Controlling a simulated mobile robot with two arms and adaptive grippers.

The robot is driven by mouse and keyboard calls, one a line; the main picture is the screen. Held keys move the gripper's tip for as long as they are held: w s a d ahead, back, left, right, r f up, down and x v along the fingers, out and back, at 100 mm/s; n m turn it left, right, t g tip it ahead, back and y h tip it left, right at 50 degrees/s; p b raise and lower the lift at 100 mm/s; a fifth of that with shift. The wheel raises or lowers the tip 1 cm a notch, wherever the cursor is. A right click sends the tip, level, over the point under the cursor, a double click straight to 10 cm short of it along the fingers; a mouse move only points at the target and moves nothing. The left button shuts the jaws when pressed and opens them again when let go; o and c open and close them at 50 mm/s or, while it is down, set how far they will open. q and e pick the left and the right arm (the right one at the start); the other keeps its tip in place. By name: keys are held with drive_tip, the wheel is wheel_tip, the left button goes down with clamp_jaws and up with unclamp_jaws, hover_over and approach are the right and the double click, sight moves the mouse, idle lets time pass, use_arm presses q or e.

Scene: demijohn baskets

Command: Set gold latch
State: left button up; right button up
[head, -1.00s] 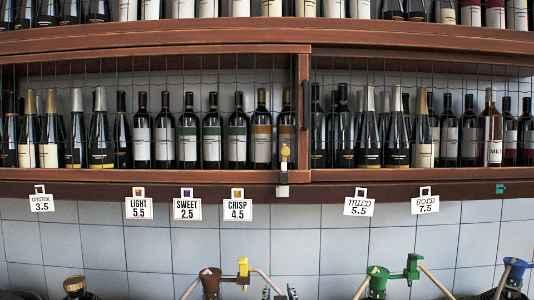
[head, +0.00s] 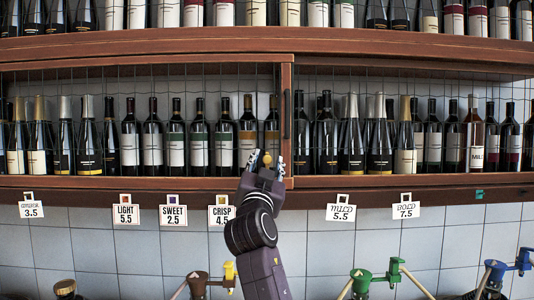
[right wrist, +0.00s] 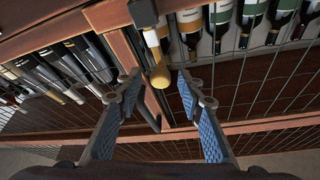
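The gold latch (head: 267,159) is at the lower rail of the wine cabinet, near the mesh door's right edge; my gripper hides its lower part. In the right wrist view it is a gold bar with a round knob (right wrist: 160,78) at its end. My right gripper (head: 265,166) is raised in front of the latch. In the right wrist view its two blue-padded fingers (right wrist: 160,82) are open, one on each side of the knob, with gaps visible between. My left gripper is not in view.
Wire mesh doors in wooden frames (head: 287,115) cover several wine bottles (head: 225,130). A dark handle (head: 287,114) is on the door frame just above the latch. Price tags (head: 222,214) hang below the shelf. Coloured taps (head: 378,275) stand along the bottom.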

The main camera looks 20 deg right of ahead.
drive_tip(key=shift+x, duration=0.8)
drive_tip(key=shift+f, duration=0.1)
drive_tip(key=shift+c, duration=0.5)
clamp_jaws()
